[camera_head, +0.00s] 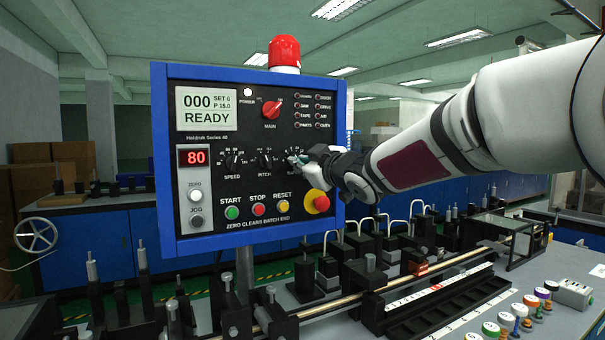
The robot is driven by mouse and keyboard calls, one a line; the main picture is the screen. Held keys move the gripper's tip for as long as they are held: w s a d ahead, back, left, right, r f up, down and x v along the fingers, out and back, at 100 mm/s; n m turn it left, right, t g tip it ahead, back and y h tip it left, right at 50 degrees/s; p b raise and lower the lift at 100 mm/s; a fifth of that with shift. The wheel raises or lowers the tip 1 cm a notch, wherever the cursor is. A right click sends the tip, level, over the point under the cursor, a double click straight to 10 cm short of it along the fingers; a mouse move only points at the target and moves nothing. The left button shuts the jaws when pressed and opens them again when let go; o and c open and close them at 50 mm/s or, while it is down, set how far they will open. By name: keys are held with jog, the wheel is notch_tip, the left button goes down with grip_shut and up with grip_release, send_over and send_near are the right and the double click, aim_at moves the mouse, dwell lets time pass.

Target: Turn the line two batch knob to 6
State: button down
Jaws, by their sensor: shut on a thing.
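A blue-framed control panel (345,140) faces me, with a black face. Its row of small dial knobs holds the speed knob (232,161), the pitch knob (265,161) and a third knob at the right, which my gripper largely covers. My gripper (297,161) comes in from the right and is shut on this third knob (293,159). Its label and pointer are mostly hidden, so I cannot read its setting there. The display (207,109) reads 000, SET 6, P 15.0 and READY. I cannot make out a line two marking.
The red main switch (271,108) sits above the knobs. Start (232,212), stop (258,209) and reset (283,207) buttons and a red emergency button (321,203) lie below. A red beacon (284,53) tops the panel. Machine parts crowd the bench below.

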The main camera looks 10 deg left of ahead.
jog(key=shift+n+b, duration=0.55)
jog(key=shift+n, duration=0.35)
jog(key=c, duration=1.7)
grip_release()
jog(key=v, duration=1.2)
